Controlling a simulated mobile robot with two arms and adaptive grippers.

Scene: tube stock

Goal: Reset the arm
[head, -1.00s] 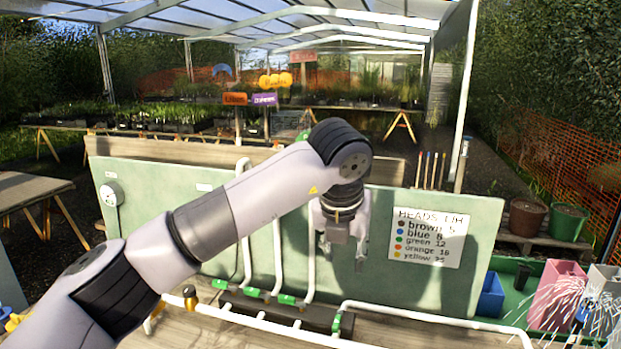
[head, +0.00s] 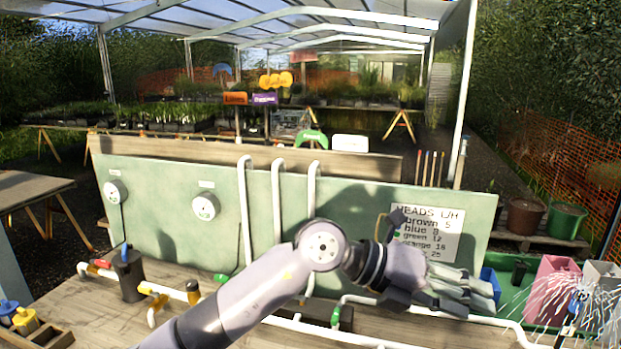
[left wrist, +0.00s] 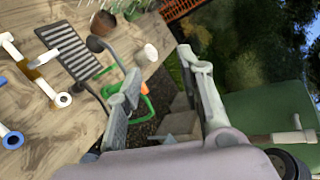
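My left gripper (head: 478,292) is low at the right of the head view, in front of the green panel (head: 150,220) and below the lettered white sign (head: 440,248). Its fingers point right, and part of its wrist covers the sign's lower left corner. In the left wrist view the two fingers of my left gripper (left wrist: 160,80) stand apart with nothing held between them. My left arm reaches across the lower middle of the head view and hides part of the bench. My right gripper shows in neither view.
White pipes (head: 277,205) rise along the panel, and pipework runs along the wooden bench (head: 95,310). A black canister (head: 128,275) stands at left. A pink bin (head: 553,285) and water spray are right of the gripper. Yellow and blue fittings (head: 25,320) lie lower left.

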